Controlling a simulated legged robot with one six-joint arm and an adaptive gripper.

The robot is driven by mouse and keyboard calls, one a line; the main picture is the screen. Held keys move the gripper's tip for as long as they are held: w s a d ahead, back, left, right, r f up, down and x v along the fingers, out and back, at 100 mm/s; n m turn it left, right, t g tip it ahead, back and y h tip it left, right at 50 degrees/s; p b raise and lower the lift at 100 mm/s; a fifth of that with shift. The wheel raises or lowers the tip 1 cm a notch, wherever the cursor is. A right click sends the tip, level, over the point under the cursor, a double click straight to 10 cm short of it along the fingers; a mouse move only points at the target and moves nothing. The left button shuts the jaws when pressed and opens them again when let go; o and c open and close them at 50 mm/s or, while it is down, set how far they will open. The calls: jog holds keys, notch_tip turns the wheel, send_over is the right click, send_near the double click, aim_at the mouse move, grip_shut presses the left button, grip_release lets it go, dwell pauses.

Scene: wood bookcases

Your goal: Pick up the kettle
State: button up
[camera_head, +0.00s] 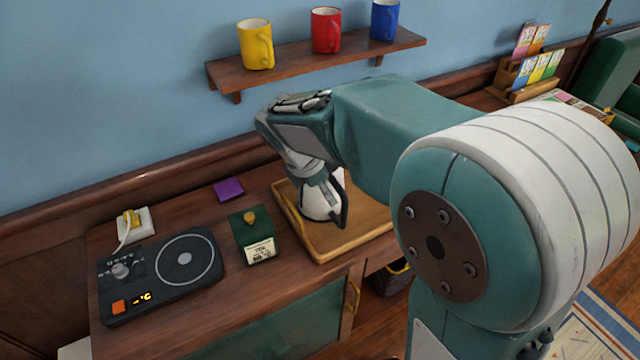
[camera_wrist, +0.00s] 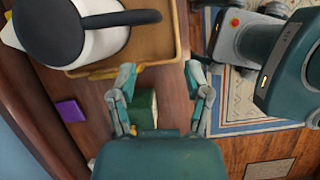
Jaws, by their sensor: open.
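The kettle (camera_head: 314,208) is white with a dark handle and stands on a wooden tray (camera_head: 352,246). My gripper partly hides it in the head view. In the wrist view the kettle (camera_wrist: 108,42), with its large black handle, fills the upper left and is cut off by the top edge. My gripper (camera_wrist: 160,68) is open, with nothing between its fingertips. The kettle lies beyond the fingertips, up and to the left in that view. In the head view my gripper (camera_head: 322,186) points down at the kettle; I cannot tell whether they touch.
A green box (camera_head: 253,238) stands left of the tray, with a black hot plate (camera_head: 160,275) further left. A purple square (camera_head: 228,189) lies near the wall. A shelf (camera_head: 300,62) with yellow, red and blue mugs hangs above. A card rack (camera_head: 535,85) is at the back right.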

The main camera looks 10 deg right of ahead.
aim_at(340, 209)
jog(key=x, duration=0.7)
jog(key=shift+w+d+r, duration=0.15)
jog(key=shift+w+d, duration=0.05)
jog(key=shift+d, duration=0.05)
jog(key=x, duration=0.4)
jog(key=shift+w+f, duration=0.25)
jog(key=shift+w, duration=0.05)
jog(key=shift+r, duration=0.1)
grip_shut()
